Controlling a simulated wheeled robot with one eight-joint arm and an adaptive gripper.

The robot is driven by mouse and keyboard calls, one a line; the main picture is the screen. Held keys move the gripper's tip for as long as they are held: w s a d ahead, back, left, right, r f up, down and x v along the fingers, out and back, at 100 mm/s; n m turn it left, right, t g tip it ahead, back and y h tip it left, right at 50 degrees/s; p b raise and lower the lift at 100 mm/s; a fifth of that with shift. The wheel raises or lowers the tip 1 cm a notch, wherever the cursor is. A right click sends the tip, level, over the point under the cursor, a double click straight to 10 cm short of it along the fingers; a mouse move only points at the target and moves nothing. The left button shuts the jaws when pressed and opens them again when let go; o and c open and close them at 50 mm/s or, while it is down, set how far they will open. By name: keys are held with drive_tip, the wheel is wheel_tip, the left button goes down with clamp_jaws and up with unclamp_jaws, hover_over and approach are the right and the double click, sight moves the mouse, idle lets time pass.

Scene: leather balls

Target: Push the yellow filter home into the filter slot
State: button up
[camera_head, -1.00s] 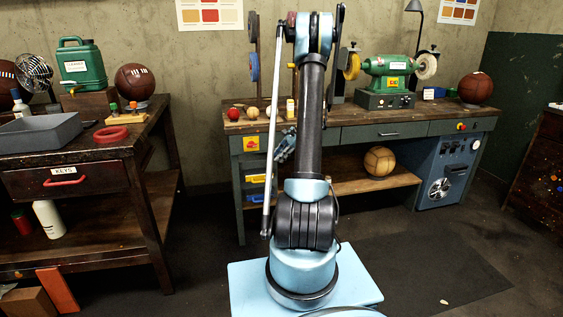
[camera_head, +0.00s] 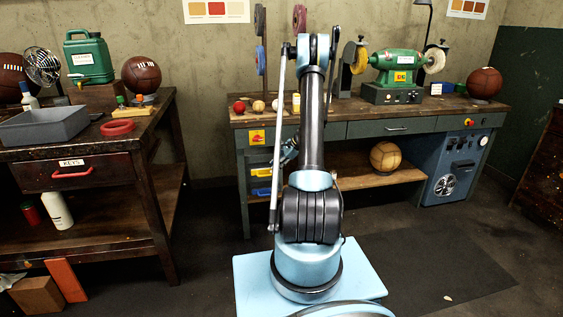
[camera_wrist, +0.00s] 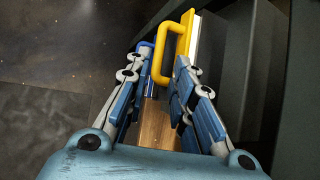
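The yellow filter shows in the wrist view as a yellow handle and frame (camera_wrist: 181,45) with a pale edge, standing out from a dark grey cabinet face. In the head view it is a small yellow piece (camera_head: 261,172) under the bench's left end. My gripper (camera_wrist: 160,72) is open, its two fingers apart and nothing held. The yellow handle lies just beyond the fingertips, nearer the right finger; I cannot tell whether they touch. In the head view my gripper (camera_head: 289,152) is partly hidden behind my arm. The filter slot's opening is not clearly visible.
A blue handle (camera_wrist: 145,60) is beside the yellow one, beyond the left finger. The wooden shelf (camera_head: 352,181) with a tan ball (camera_head: 386,156) is right of the filters. A dark workbench (camera_head: 100,150) stands left. The floor between the benches is clear.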

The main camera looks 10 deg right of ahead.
sight(268, 175)
drive_tip(key=x, duration=0.8)
drive_tip(key=shift+a+f, duration=0.1)
clamp_jaws()
